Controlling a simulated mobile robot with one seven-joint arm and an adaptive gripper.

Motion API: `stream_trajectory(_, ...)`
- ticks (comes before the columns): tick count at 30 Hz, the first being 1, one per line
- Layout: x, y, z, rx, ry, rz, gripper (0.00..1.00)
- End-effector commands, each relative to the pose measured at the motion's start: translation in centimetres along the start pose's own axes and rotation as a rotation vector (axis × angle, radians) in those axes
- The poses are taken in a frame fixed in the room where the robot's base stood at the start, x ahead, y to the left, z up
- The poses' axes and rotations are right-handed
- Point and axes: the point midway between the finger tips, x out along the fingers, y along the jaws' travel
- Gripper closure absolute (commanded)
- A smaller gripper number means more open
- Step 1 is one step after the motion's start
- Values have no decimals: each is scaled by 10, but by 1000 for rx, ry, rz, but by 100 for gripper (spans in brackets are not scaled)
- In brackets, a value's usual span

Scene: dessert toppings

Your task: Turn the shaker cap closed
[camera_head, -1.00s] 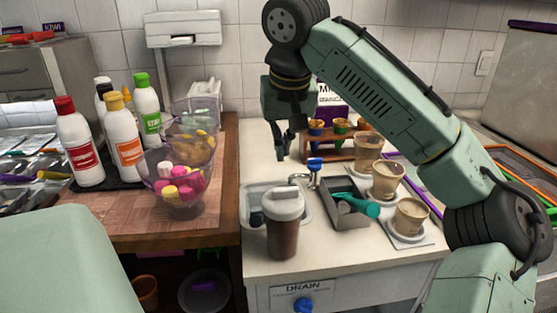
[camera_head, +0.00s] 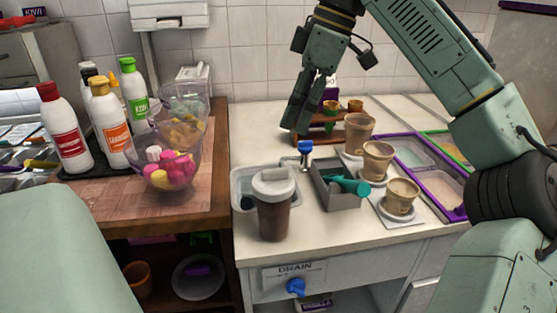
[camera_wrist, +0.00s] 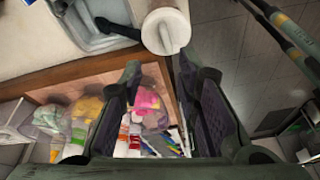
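The shaker (camera_head: 273,215) stands upright on the white counter, near its front edge. It has a brown see-through body and a pale cap (camera_head: 274,181) with a raised bar on top. In the wrist view the cap (camera_wrist: 166,30) shows from above, just beyond my fingertips. My gripper (camera_head: 297,122) is raised above the counter, behind the shaker and apart from it. In the wrist view my gripper (camera_wrist: 158,70) has its fingers spread with nothing between them. How tightly the cap sits cannot be told.
A small sink (camera_head: 246,188) with a blue-topped tap (camera_head: 305,147) lies behind the shaker. A grey bin (camera_head: 337,196) with a teal scoop and several tan cups (camera_head: 401,197) stand to the right. A clear container of sweets (camera_head: 170,195) and several bottles (camera_head: 66,140) stand left on the wooden counter.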

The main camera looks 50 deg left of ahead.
Motion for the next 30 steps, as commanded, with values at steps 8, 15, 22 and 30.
stream_trajectory(8, -3, -3, 7, -261, 68, -53, 70)
stream_trajectory(15, 29, -5, 6, -271, 70, -54, 70)
stream_trajectory(22, 70, -8, 3, -267, 67, -53, 70)
stream_trajectory(30, 99, -10, 0, -267, 68, -51, 70)
